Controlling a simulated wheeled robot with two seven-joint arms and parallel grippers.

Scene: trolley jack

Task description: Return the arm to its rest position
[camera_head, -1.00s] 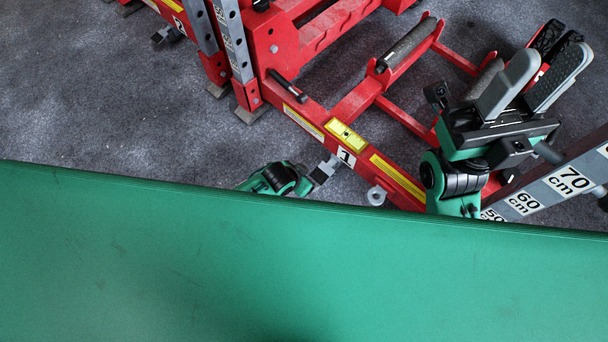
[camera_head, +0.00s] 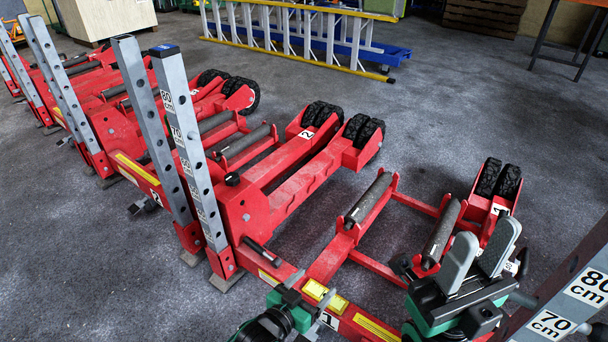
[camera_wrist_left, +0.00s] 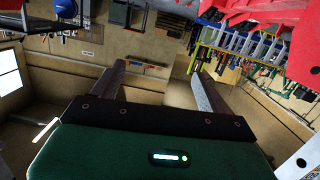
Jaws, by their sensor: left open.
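The red trolley jack labelled 1 (camera_head: 375,252) lies on the floor at the lower right of the head view, with rollers and black wheels. My left gripper (camera_head: 318,322) is low in the head view, beside the jack's red beam and partly cut off. In the left wrist view its two fingers (camera_wrist_left: 160,85) stand apart with nothing between them. My right gripper (camera_head: 484,258) is in front of the jack's right end in the head view, its two grey fingers pointing up and apart, with nothing held. Whether either gripper touches the jack cannot be told.
A grey post marked in cm (camera_head: 555,318) stands close to my right gripper. More red jacks (camera_head: 240,200) with tall grey posts fill the left. A yellow ladder (camera_head: 300,35) and a wooden crate (camera_head: 105,18) are at the back. The grey floor between is free.

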